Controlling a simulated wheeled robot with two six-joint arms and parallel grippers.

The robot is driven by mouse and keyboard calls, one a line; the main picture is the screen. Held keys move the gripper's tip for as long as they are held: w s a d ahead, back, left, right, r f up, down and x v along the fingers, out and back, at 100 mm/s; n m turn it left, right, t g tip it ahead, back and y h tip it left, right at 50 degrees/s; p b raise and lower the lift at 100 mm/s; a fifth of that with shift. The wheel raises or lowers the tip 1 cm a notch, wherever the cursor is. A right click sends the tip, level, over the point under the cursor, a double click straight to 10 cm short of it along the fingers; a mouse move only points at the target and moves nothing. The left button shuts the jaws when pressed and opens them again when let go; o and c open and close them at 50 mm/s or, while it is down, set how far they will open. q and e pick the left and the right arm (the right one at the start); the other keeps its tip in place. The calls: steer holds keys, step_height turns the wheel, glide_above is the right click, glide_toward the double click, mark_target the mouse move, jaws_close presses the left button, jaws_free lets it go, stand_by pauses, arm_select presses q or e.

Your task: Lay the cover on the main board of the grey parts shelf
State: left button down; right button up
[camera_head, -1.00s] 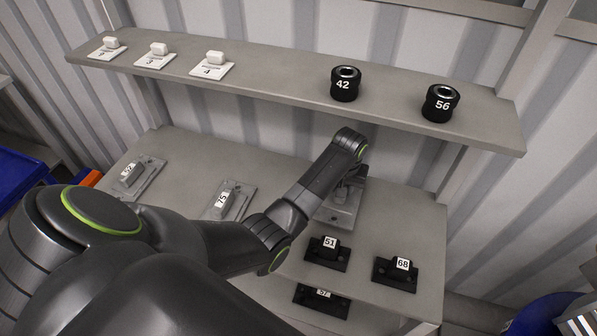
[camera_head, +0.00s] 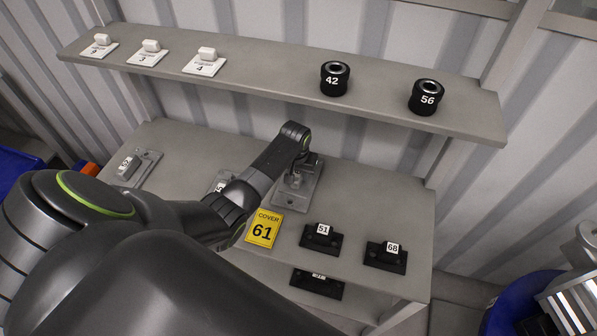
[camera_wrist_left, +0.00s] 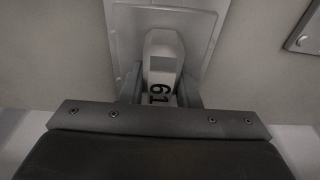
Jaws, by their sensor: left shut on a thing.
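The cover (camera_head: 296,193) is a grey plate with a raised grip block. My right gripper is not in view.
Grey part 52 (camera_head: 138,168) and a half-hidden grey part (camera_head: 219,183) stand to the left. Black parts 51 (camera_head: 322,237) and 68 (camera_head: 387,256) stand to the right. The upper board (camera_head: 270,86) holds white parts and black cylinders 42 and 56 above my gripper.

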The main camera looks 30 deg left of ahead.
mark_target(297, 174)
arm_select(q)
steer(key=shift+f, duration=0.1)
steer(key=c, duration=1.1)
jaws_free()
steer(key=shift+r, duration=0.55)
steer(key=shift+s+d+r, duration=0.1)
steer(key=shift+s+r, duration=0.1)
steer(key=shift+r, duration=0.9)
steer(key=shift+s+r, duration=0.15)
steer(key=shift+r, duration=0.9)
steer(key=shift+s+d+r, duration=0.1)
steer(key=shift+s+r, duration=0.1)
steer(key=shift+r, duration=0.9)
